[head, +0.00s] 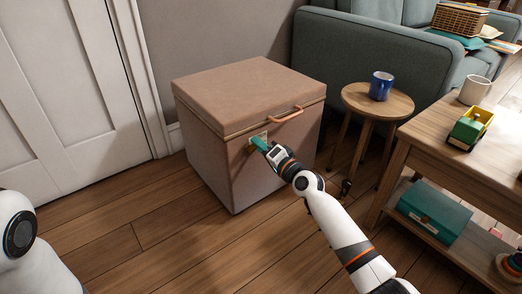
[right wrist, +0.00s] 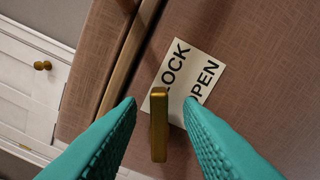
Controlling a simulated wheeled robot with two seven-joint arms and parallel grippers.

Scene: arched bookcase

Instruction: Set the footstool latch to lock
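The footstool (head: 245,95) is a brown fabric box with a closed lid and a tan strap handle (head: 286,113). The latch (right wrist: 158,125) is a brass bar in the right wrist view, one end over the edge of a white label (right wrist: 205,78) reading LOCK and OPEN. The bar end covers part of the label near LOCK; I cannot tell which setting it is at. My right gripper (head: 259,144) is at the footstool's front. Its teal fingers (right wrist: 160,102) are open on either side of the bar, with gaps. My left gripper is out of view.
A round side table (head: 355,97) with a blue mug (head: 381,86) stands right of the footstool. A wooden table (head: 420,155) with a toy truck (head: 470,128) is at the right. A sofa (head: 345,50) is behind. The floor in front is clear.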

